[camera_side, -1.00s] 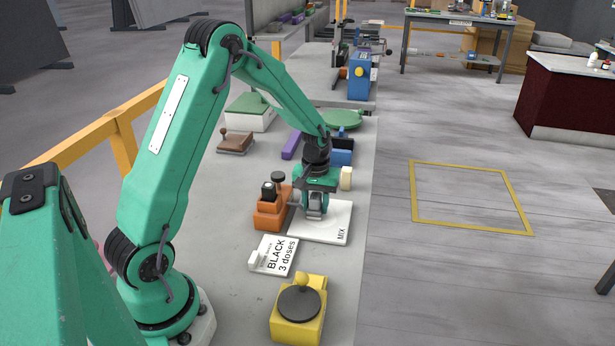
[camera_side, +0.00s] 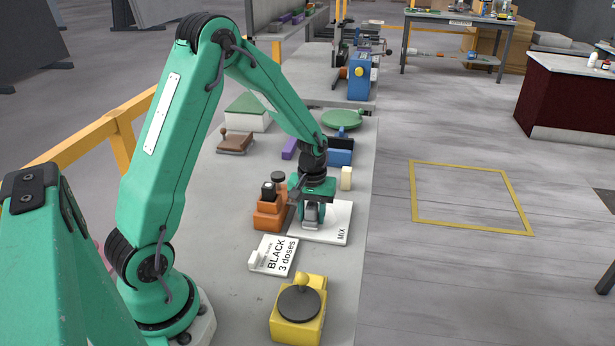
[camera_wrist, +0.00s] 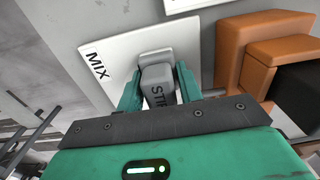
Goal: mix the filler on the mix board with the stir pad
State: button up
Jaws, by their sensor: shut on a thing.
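The white mix board (camera_side: 335,226), marked MIX, lies on the grey slab; its marked corner also shows in the wrist view (camera_wrist: 105,42). My gripper (camera_side: 312,207) is over the board. Its green fingers (camera_wrist: 158,88) are shut on the grey stir pad (camera_wrist: 158,78), whose visible letters read "STI". The pad (camera_side: 311,214) is low at the board's surface; I cannot tell whether it touches. The filler cannot be made out in either view; the gripper and pad hide part of the board.
An orange dispenser (camera_side: 268,212) stands close to the left of the board. A white card (camera_side: 274,255) reading "BLACK 3 doses" lies in front. A yellow block with a dark round top (camera_side: 298,308) stands nearer. A cream block (camera_side: 346,178) and blue box (camera_side: 340,152) stand behind.

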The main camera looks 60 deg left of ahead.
jog(key=shift+s+d, duration=0.1)
jog(key=shift+r, duration=3)
jog(key=shift+r, duration=1.5)
